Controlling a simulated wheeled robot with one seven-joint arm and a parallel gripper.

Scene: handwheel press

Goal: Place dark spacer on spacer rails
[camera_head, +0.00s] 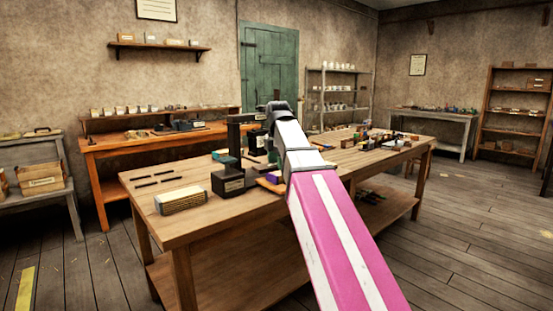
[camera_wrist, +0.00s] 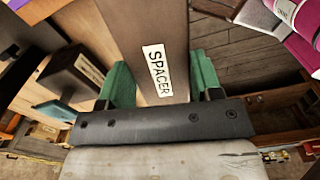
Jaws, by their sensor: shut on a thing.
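The dark spacer (camera_wrist: 145,35), a brown-black bar with a white "SPACER" label, runs up from the middle of the wrist view. My gripper (camera_wrist: 160,82) is shut on it, with a green finger against each side. In the head view my arm hides most of the gripper and the spacer. The handwheel press (camera_head: 234,137) stands on the middle table, partly behind my arm. I cannot make out the spacer rails for certain in either view.

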